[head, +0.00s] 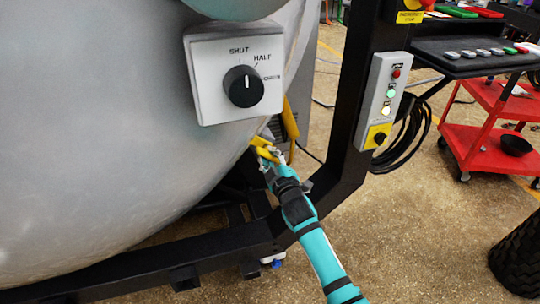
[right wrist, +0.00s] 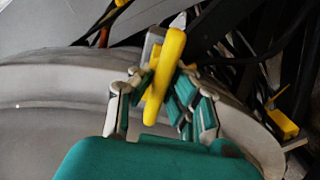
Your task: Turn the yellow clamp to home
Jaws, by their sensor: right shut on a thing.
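The yellow clamp (right wrist: 167,68) is a yellow handle at the rim of the grey furnace vessel (head: 110,130). In the head view the clamp (head: 262,143) shows small at the vessel's lower right edge. My right gripper (head: 270,160) reaches it from below right. In the right wrist view my right gripper (right wrist: 158,95) has its fingers on both sides of the yellow handle, shut on it. The handle stands tilted slightly to the right there. My left gripper is not in either view.
A knob panel (head: 235,75) marked SHUT and HALF is on the vessel above the clamp. A black frame post (head: 350,110) with a button box (head: 384,100) stands to the right. Another yellow part (right wrist: 283,124) sits on the rim. A red cart (head: 490,125) stands at far right.

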